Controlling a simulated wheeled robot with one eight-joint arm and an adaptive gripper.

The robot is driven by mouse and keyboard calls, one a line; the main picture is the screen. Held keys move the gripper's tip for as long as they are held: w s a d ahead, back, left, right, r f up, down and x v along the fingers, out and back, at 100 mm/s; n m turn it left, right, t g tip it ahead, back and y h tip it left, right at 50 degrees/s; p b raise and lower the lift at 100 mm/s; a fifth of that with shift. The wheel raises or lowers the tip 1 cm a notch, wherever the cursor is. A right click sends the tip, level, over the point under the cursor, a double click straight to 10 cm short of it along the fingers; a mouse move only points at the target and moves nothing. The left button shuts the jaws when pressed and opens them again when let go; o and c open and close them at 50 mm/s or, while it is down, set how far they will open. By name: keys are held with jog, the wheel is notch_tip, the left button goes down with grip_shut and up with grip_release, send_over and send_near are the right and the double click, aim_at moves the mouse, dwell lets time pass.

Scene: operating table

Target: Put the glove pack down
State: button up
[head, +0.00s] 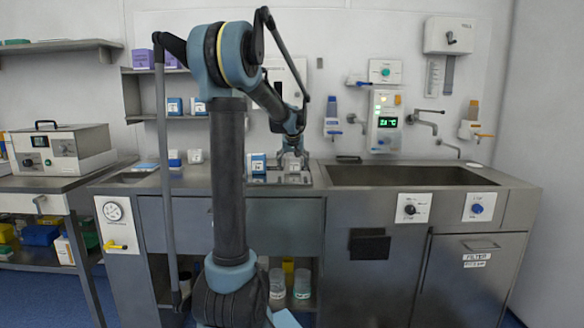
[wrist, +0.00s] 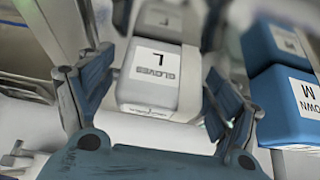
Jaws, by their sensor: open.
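The glove pack (wrist: 150,78) is a pale grey-white block with a white label reading "L" and "GLOVES", seen in the wrist view. My gripper (wrist: 158,82) is open, with one blue-grey finger on each side of the pack. A gap shows between the pack and each finger. In the head view my gripper (head: 291,156) is low over the steel counter, left of the sink. The pack cannot be made out clearly there, and its underside is hidden in the wrist view.
Blue packs with white labels (wrist: 288,100) stand close to the right finger in the wrist view; one label shows "M". A blue-and-white pack (head: 258,163) stands left of my gripper on the counter. The sink (head: 410,176) lies to the right.

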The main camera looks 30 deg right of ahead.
jog(key=v, duration=1.2)
jog(key=s+a+f+n+y, duration=0.1)
jog(key=a+f, duration=0.1)
jog(key=a, duration=0.5)
jog(key=s+a+f+n, duration=0.1)
jog(key=a+f, duration=0.1)
jog(key=a, duration=0.5)
jog(key=s+a+f+n+y, duration=0.1)
jog(key=s+a+f, duration=0.2)
jog(key=a, duration=0.5)
jog(key=s+a+f, duration=0.4)
jog(key=a, duration=0.3)
jog(key=s+a+f+n+g, duration=0.1)
jog(key=s+a+f, duration=0.5)
jog(key=s+f, duration=0.2)
jog(key=s+a+f+n+g+y, duration=0.1)
jog(key=s+a+f+n, duration=0.1)
jog(key=s+a+f, duration=0.5)
notch_tip(320, 180, down, 3)
jog(key=s, duration=0.2)
jog(key=shift+s+a+r+n+g, duration=0.2)
jog(key=shift+s+a+n+g, duration=0.1)
jog(key=shift+s+g, duration=0.1)
jog(key=shift+w, duration=0.1)
jog(key=shift+w+f, duration=0.2)
jog(key=shift+w, duration=0.3)
